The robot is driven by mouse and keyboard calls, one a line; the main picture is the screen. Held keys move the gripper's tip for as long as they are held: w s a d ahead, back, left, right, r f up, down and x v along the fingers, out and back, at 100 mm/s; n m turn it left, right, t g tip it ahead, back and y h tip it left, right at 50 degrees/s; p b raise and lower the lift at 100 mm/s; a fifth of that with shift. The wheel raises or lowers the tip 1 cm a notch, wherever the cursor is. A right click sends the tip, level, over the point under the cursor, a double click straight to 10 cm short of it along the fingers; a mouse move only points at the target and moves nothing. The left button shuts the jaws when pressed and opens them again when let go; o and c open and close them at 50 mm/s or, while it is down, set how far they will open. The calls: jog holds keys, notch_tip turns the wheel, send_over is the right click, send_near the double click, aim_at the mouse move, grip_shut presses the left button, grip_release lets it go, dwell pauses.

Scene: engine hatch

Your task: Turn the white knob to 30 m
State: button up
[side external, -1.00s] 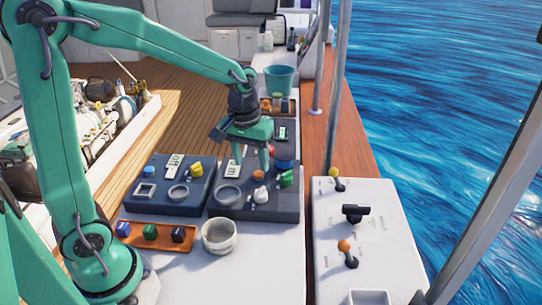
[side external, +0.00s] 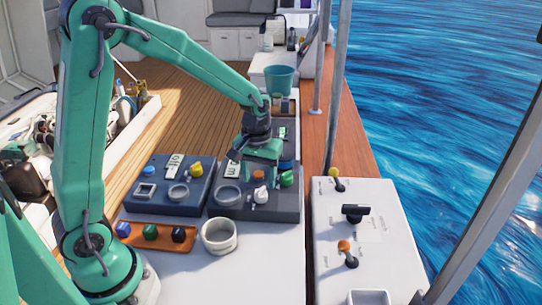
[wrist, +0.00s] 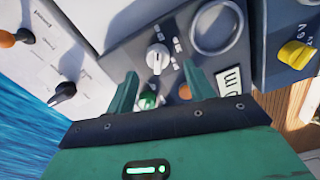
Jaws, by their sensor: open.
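The white knob (side external: 260,195) sits on the dark grey panel (side external: 232,212), on the white bench. In the wrist view the white knob (wrist: 158,57) stands just beyond my fingertips, with small white labels beside it that are too small to read. My gripper (side external: 262,178) is above the panel, pointing down; in the wrist view (wrist: 160,72) its two fingers are apart and nothing is between the tips. A green knob (wrist: 148,99) shows between the fingers, nearer the palm. I cannot read which mark the white knob points at.
An orange knob (side external: 259,174) and a round grey ring (side external: 229,195) are close by on the same panel. A blue panel with a yellow knob (side external: 195,169) is to the left. A white bowl (side external: 219,236) and an orange tray (side external: 135,243) stand in front. A white console (side external: 368,270) is at right.

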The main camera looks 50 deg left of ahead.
aim_at(260, 189)
jog(key=shift+d+f, duration=0.1)
jog(key=shift+f, duration=2.25)
jog(key=c, duration=1)
